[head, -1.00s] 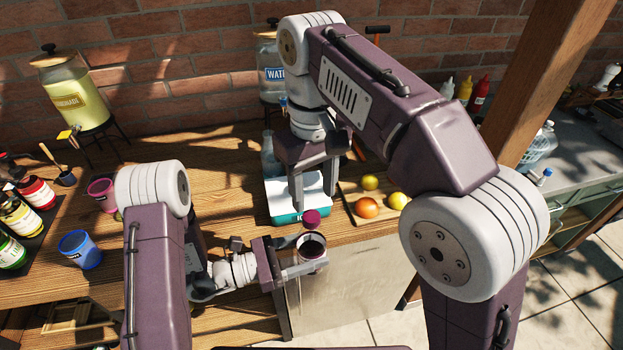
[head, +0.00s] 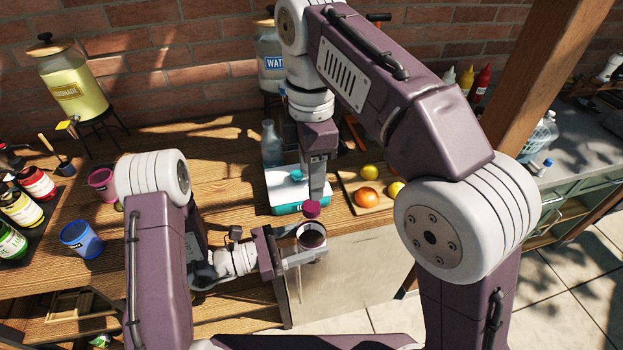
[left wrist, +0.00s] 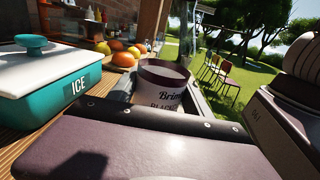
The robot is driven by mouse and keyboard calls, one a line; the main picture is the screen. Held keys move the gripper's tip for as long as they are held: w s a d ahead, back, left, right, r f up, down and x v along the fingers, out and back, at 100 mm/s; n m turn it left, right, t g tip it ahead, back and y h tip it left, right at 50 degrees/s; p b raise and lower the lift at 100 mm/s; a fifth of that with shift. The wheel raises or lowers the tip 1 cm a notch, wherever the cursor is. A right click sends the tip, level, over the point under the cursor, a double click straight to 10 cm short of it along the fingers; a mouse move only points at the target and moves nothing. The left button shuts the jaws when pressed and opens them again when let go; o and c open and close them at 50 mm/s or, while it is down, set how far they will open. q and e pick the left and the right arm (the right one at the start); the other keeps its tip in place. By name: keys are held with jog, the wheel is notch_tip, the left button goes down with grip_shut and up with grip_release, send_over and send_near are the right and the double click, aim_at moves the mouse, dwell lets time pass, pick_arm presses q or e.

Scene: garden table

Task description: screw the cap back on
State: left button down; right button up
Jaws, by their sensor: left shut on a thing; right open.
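My left gripper (head: 306,250) is shut on an open jar (head: 312,237), which it holds upright in front of the table edge. The jar's mouth is uncovered and dark inside. The left wrist view shows the jar's pale label with dark lettering (left wrist: 158,98); its lower part is hidden. A small magenta cap (head: 312,208) shows just behind the jar's rim, apart from it in the picture. My right gripper (head: 317,196) is open and points down, seen nearly edge-on, with its tips right above the cap. I cannot tell whether they touch it.
A teal and white ice box (head: 285,208) stands on the wooden table behind the cap, close to my right gripper. A tray with fruit (head: 367,196) is to its right. A clear bottle (head: 271,145) stands behind the box. Blue (head: 82,240) and magenta cups (head: 102,184) are at left.

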aim_at(311, 205)
notch_tip(311, 205, down, 7)
jog(key=shift+f, duration=0.1)
dwell(0.3)
grip_shut()
jog(key=m, duration=2.1)
jog(key=shift+o, duration=0.8)
grip_release()
